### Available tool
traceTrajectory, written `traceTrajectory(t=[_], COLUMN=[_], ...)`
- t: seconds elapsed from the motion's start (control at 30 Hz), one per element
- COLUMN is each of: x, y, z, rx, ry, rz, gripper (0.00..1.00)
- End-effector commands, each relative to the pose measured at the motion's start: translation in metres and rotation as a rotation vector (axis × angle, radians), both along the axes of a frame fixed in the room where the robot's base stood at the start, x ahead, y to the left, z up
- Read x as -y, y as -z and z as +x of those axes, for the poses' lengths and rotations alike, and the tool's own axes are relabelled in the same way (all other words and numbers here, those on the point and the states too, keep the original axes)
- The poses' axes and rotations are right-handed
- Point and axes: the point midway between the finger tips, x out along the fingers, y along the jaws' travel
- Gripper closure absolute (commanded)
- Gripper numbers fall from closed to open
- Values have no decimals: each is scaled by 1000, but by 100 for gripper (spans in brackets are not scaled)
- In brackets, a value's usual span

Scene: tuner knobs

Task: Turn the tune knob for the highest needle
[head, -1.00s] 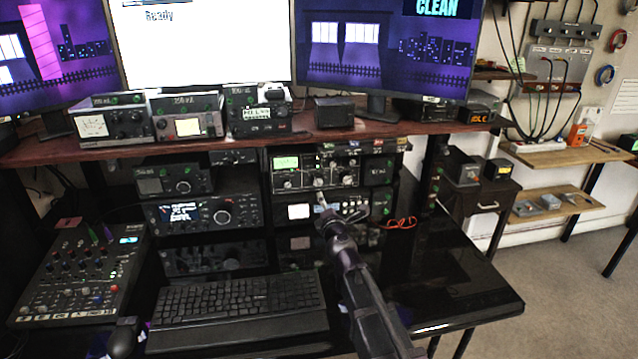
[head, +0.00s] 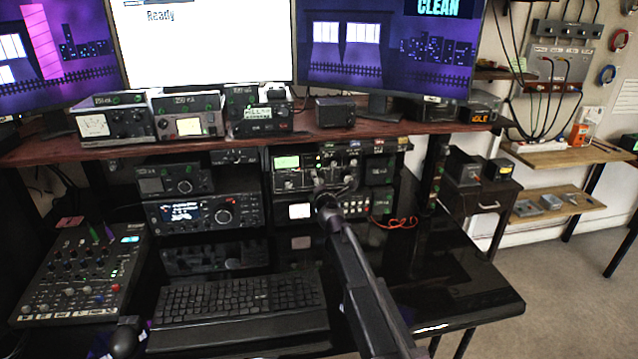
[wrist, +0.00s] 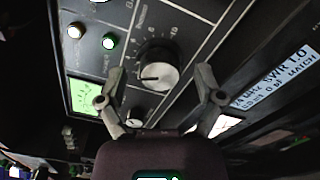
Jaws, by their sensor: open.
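The tuner (head: 306,182) sits in the right rack under the shelf, with a lit green meter (head: 287,162) at its upper left. The meter also shows in the wrist view (wrist: 84,96); its needle is too small to read. My gripper (head: 324,192) is close to the tuner's face. In the wrist view, my gripper (wrist: 160,76) has its two fingers apart, one on each side of a round knob (wrist: 157,68) with a pale face and a dark pointer line. I cannot tell whether the fingers touch it. Its label is not legible.
A smaller knob (wrist: 134,122) lies below the large one, partly hidden by my gripper. Two lit buttons (wrist: 92,36) are at the upper left. The keyboard (head: 240,300) and mixer (head: 80,272) lie on the desk. A red cable (head: 398,222) is right of the rack.

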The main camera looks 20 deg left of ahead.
Motion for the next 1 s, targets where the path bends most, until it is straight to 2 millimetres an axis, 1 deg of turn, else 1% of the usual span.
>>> traceTrajectory(t=[0.1,0.4,0.47,0.5,0.57,0.6,0.67,0.7,1.0], x=[-2,-2,-1,-1,-1,-1,-1,-1,-1], y=[0,0,0,0,0,0,0,0,0], z=[4,4,4,4,4,4,4,5,5], rx=[0,0,0,0,0,0,0,0,-23], ry=[0,1,1,1,1,1,1,1,2], rz=[0,0,0,0,0,0,0,0,37], gripper=[14,14,32,44,62,74,92,97,97])
